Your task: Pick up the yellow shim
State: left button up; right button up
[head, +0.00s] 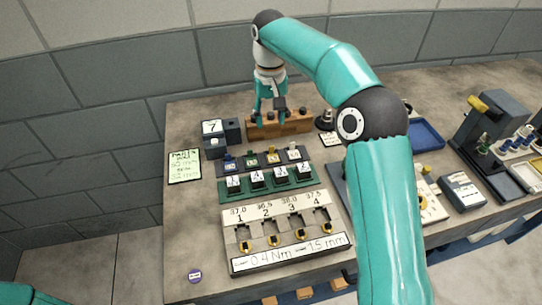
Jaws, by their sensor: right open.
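A dark tray (265,168) on the bench holds a row of small coloured pieces. The yellow one, which looks like the yellow shim (272,157), sits third from the left, between a green piece (250,161) and a white piece (294,153). My right gripper (268,118) is open, pointing down behind the tray, in front of or over a wooden block. It is apart from the yellow shim. Whether it touches the block is unclear. My left gripper is out of view.
The wooden block (294,125) with dark knobs stands behind the tray. A green rack (268,190) and a numbered fixture (285,222) lie in front. A dark box (233,129) stands left. My right arm hides part of the bench's right side.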

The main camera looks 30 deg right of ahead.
send_over(272, 147)
jog(key=f, duration=0.4)
jog(key=shift+w+a+f, duration=0.1)
jog(key=shift+a+f, duration=0.1)
jog(key=shift+f, duration=0.2)
jog(key=shift+d+f, duration=0.15)
jog(key=shift+f, duration=2.9)
jog(key=c, duration=0.8)
